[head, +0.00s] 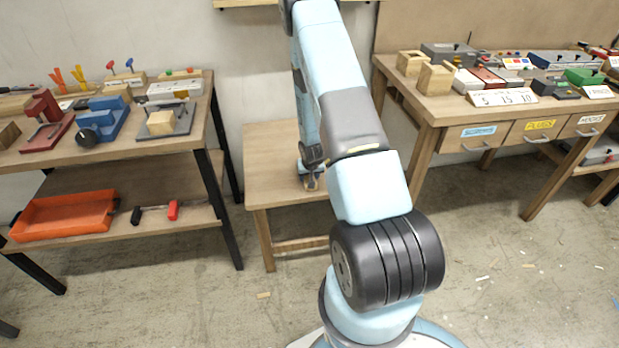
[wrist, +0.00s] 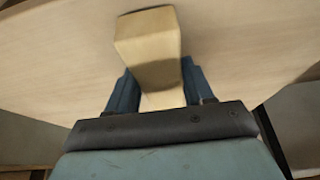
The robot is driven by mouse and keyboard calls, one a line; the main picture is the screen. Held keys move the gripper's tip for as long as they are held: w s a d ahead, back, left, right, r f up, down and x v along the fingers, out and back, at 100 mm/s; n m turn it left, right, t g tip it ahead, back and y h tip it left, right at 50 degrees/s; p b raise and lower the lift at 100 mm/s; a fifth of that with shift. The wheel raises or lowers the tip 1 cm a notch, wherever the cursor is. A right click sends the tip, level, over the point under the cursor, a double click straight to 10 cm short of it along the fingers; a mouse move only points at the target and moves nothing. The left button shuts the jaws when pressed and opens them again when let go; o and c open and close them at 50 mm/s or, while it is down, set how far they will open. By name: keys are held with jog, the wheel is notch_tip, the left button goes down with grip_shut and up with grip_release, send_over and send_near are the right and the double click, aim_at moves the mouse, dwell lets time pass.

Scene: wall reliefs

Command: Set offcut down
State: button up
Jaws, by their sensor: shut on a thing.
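The offcut, a pale wooden block (wrist: 148,42), sits between the two blue fingers of my gripper (wrist: 158,84) in the wrist view. My gripper is shut on it. Behind the block is the light wood top of a small low table (wrist: 250,45), which also shows in the head view (head: 268,152). In the head view my gripper (head: 312,182) is low over the right part of this table, partly hidden by my own arm. I cannot tell whether the block touches the tabletop.
A workbench with clamps and an orange tray (head: 65,215) stands at the left. Another workbench (head: 440,108) with drawers, wooden blocks and tools stands at the right. The left part of the small table is bare. Scraps lie on the floor.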

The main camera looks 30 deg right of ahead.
jog(key=shift+f, duration=0.45)
jog(key=o, duration=1.2)
